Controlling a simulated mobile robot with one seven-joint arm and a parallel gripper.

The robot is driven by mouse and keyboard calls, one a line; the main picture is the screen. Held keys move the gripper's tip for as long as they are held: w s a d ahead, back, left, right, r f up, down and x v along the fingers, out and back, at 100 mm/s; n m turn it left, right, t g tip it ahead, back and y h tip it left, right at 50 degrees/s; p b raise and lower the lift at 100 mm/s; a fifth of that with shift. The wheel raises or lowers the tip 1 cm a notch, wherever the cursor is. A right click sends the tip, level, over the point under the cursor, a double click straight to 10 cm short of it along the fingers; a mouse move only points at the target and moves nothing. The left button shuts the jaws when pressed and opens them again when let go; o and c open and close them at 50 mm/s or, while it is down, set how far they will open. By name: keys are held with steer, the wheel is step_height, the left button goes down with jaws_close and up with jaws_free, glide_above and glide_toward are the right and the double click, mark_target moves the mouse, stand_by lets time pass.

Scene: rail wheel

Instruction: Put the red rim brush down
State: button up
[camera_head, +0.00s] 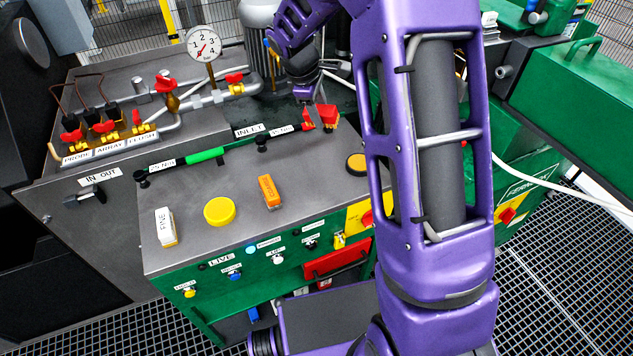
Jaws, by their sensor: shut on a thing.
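My purple gripper (309,108) is at the back of the grey bench top, pointing down, small and far off in the head view. It is shut on the red rim brush (328,115), which shows as a small red block at the jaws. The fingers and the contact are too small to make out well. I cannot tell whether the brush touches the surface under it.
The grey bench top (225,180) holds a white block (165,227), a yellow disc (219,211), an orange block (269,192) and a green-handled torque wrench (206,155). A dial gauge (204,45) and red-handled valves stand behind. My arm hides the bench's right part.

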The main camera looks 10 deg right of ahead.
mark_target(316, 181)
steer(key=s+a+f+m+g+y, duration=0.2)
steer(key=s+f+m+y, duration=0.1)
steer(key=m, duration=0.6)
step_height(316, 181, down, 3)
steer(key=shift+s+r+m+y, duration=0.2)
steer(key=shift+s+m+y, duration=0.15)
steer(key=shift+s, duration=0.45)
steer(key=shift+f, duration=0.1)
step_height(316, 181, down, 9)
steer(key=shift+f+b, duration=0.15)
steer(key=shift+b, duration=0.3)
steer(key=o, duration=1.2)
steer(key=shift+f, duration=0.1)
